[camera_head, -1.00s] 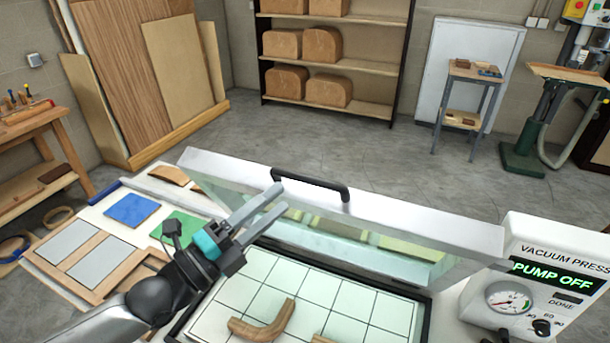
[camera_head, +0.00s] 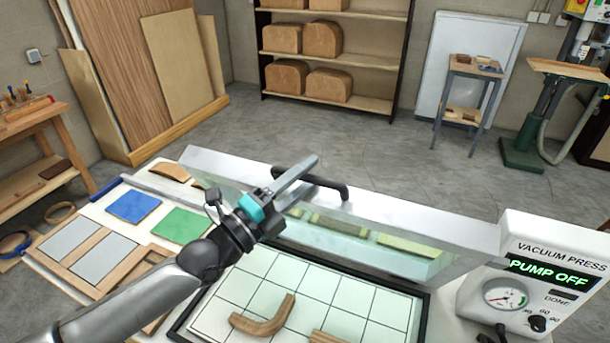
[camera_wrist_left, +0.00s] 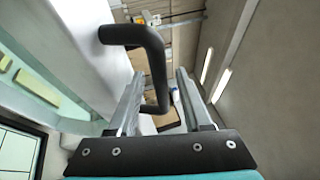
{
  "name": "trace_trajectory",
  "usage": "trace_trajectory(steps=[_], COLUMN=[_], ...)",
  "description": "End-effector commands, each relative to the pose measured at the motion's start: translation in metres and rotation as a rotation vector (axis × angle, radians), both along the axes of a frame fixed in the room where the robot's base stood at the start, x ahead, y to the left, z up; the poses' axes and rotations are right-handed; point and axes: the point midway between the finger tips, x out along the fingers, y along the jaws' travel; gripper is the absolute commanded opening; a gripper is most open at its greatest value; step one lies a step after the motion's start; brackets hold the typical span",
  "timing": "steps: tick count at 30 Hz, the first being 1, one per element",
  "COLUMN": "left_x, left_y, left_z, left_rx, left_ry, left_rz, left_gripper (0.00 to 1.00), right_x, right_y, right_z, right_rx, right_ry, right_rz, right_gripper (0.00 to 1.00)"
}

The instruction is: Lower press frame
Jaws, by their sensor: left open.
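The press frame (camera_head: 372,218) is a hinged lid with a light metal rim and a clear pane, standing raised and tilted over the press bed. Its black bar handle (camera_head: 335,188) is on the top rim. My left gripper (camera_head: 300,178) is at the handle's left end, jaws open. In the left wrist view the handle (camera_wrist_left: 150,62) reaches between the two open fingers (camera_wrist_left: 158,100); I cannot tell if they touch it. The gridded press bed (camera_head: 350,312) lies below, with a curved wooden piece (camera_head: 264,320) on it. My right gripper is not in view.
The vacuum press control box (camera_head: 535,275) at the right reads PUMP OFF. Left of the bed are a blue square (camera_head: 133,206), a green square (camera_head: 180,225) and grey panels (camera_head: 72,248). A shelf (camera_head: 330,45) stands behind on open floor.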

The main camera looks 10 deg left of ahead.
Motion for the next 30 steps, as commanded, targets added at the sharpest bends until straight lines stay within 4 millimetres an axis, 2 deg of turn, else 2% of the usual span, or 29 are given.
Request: trace_trajectory(steps=[2,14,30], left_x=[-0.0001,-0.0003,-0.0003], left_y=[0.0001,0.0002,0.0002], left_z=[0.0,0.0001,0.0], left_rx=[0.0,-0.001,0.0], left_ry=[0.0,-0.001,0.0], left_rz=[0.0,0.0,0.0], left_gripper=[0.46,0.01,0.0], right_x=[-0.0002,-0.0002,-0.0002], right_y=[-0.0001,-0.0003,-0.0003], right_z=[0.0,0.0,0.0], right_rx=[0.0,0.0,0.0], right_ry=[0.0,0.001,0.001], right_rz=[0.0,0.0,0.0], right_gripper=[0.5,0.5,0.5])
